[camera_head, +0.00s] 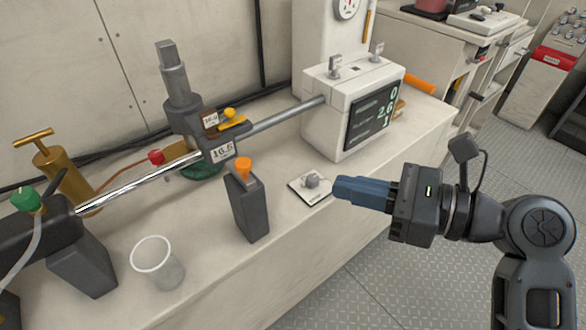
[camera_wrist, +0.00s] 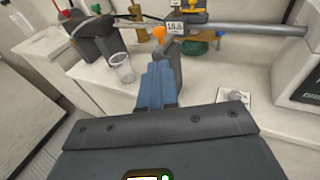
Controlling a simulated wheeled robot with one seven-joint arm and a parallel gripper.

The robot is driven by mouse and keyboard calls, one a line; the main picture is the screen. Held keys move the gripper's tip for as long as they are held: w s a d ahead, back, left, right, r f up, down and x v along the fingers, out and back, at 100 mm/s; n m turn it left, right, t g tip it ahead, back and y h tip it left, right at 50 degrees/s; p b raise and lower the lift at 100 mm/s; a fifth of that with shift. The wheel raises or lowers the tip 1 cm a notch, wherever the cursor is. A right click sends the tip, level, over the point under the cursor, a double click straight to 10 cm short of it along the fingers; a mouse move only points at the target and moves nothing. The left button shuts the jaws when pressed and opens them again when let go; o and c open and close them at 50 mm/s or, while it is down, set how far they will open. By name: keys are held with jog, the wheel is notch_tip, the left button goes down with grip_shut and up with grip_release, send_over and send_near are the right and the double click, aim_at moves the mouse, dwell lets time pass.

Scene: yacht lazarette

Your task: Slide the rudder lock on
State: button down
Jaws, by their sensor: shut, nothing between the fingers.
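No part is readably labelled as the rudder lock. A small grey knob (camera_head: 312,180) stands on a white square plate (camera_head: 322,198) on the bench; the knob also shows in the wrist view (camera_wrist: 236,94). A yellow lever (camera_head: 232,124) sits on the dark carriage (camera_head: 187,122) around the horizontal rod (camera_head: 285,118). A dark upright post (camera_head: 248,210) with an orange knob (camera_head: 243,167) stands left of the plate. My gripper (camera_head: 337,187) has its blue fingers shut and empty, just right of the plate. The fingers (camera_wrist: 160,68) partly hide the post in the wrist view.
A white box with a display (camera_head: 370,115) stands behind the plate. A clear cup (camera_head: 160,265), a brass pump (camera_head: 60,170) and a red knob (camera_head: 156,156) are to the left. The bench front edge drops to a metal floor (camera_head: 440,290). Bare bench surrounds the plate.

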aim_at(250, 166)
jog(key=x, duration=1.3)
jog(key=shift+w+a+f, duration=0.1)
jog(key=shift+a+f, duration=0.05)
jog(key=shift+a, duration=0.15)
jog(key=w+p, duration=0.1)
jog(key=w+a, duration=0.1)
jog(key=shift+w+a+p, duration=0.3)
jog(key=shift+p, duration=0.1)
jog(key=shift+w+a, duration=0.15)
